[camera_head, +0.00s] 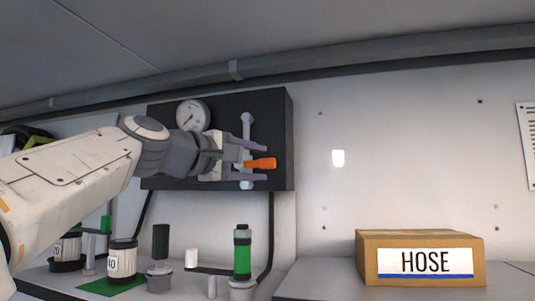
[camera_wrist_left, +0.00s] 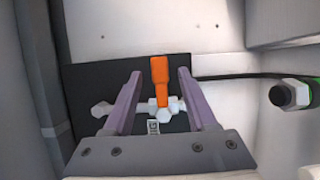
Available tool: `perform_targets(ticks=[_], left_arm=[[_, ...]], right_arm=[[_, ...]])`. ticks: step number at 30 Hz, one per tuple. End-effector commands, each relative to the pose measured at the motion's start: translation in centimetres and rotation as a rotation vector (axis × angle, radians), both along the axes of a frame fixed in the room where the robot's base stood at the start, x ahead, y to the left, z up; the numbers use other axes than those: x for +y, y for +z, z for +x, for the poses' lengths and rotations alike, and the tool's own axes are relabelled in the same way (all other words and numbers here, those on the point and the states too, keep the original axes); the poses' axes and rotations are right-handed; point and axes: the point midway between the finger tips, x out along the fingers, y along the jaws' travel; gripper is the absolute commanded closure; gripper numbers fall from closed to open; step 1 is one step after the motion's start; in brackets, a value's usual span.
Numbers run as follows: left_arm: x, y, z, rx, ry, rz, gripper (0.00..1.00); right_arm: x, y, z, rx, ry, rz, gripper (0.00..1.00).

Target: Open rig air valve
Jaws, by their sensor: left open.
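The air valve has an orange lever handle (camera_head: 261,163), seen in front of a dark wall panel (camera_head: 270,120). In the left wrist view the orange handle (camera_wrist_left: 161,82) points up from a pale valve body (camera_wrist_left: 160,108). My left gripper (camera_head: 262,163) is open, with one purple finger above and one below the handle in the head view. In the left wrist view its fingers (camera_wrist_left: 160,75) stand on either side of the handle, with gaps on both sides. My right gripper is not in view.
A round gauge (camera_head: 193,115) sits on the panel beside a vertical pale pipe (camera_head: 247,125). Below are a green-banded cylinder (camera_head: 242,255), a black-topped fitting (camera_head: 160,245) and a labelled jar (camera_head: 122,260). A HOSE box (camera_head: 420,240) stands at right; the wall above it is mostly clear.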

Motion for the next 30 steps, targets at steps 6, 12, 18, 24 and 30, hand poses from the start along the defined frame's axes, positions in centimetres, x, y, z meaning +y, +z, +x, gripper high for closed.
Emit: perform_targets(ticks=[6, 12, 18, 24, 30], left_arm=[[-1.9, 0.2, 2.2, 0.002, -0.002, 0.001, 0.43], [-2.5, 0.0, 2.7, -0.001, -0.002, 0.002, 0.43], [-2.7, -0.1, 2.7, -0.001, -0.004, 0.002, 0.46], [-2.6, 0.0, 2.7, -0.001, -0.004, 0.002, 1.0], [-2.6, 0.0, 2.7, -0.001, -0.004, 0.002, 1.0]], right_arm=[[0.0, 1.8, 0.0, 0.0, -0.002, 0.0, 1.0], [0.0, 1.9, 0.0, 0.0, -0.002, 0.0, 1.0], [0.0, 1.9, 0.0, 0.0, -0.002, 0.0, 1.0], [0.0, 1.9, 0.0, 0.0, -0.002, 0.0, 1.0], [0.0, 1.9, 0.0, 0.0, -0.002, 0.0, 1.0]])
